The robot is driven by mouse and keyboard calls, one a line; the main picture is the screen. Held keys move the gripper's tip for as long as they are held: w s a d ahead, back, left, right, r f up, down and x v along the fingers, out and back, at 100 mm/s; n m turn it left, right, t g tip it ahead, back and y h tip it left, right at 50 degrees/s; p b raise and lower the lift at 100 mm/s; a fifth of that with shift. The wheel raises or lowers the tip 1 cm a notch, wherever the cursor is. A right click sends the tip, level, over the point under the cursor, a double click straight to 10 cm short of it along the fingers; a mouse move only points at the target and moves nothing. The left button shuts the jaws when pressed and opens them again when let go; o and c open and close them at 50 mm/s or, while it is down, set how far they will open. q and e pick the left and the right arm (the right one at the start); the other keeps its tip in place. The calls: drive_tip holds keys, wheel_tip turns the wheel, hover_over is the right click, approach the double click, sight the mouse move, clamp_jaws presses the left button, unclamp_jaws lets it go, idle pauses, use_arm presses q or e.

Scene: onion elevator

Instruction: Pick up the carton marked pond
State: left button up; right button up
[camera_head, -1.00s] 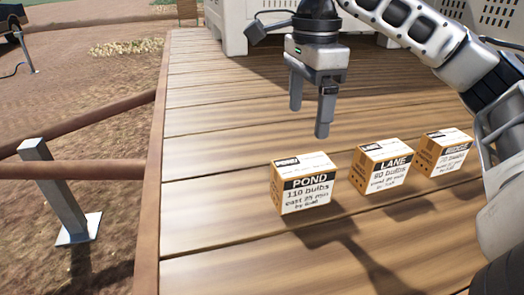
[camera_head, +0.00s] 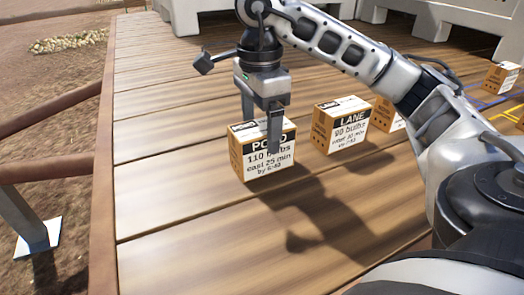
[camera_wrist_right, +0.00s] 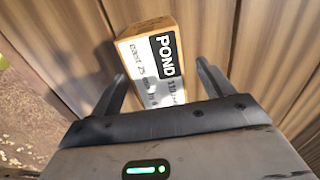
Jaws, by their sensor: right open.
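The carton marked POND (camera_head: 262,161) is a small cardboard box with a white and black label. It stands on the wooden deck in the head view. My right gripper (camera_head: 262,130) is open and points down at this carton, one finger in front of its label and the other by its far left side. In the right wrist view the POND carton (camera_wrist_right: 150,50) lies ahead of and partly between the two open fingers (camera_wrist_right: 162,90), and its lower part is hidden by the gripper body. My left gripper is not in view.
A carton marked LANE (camera_head: 341,127) stands to the right, with another carton (camera_head: 386,114) partly hidden behind my arm. One more carton (camera_head: 501,77) is at the far right. Pale crates (camera_head: 400,12) stand at the back. A rail (camera_head: 60,168) runs along the deck's left side.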

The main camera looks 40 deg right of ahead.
drive_tip(key=shift+s+d+f, duration=0.15)
drive_tip(key=shift+f, duration=2.2)
drive_tip(key=c, duration=1.4)
drive_tip(key=shift+r, duration=0.2)
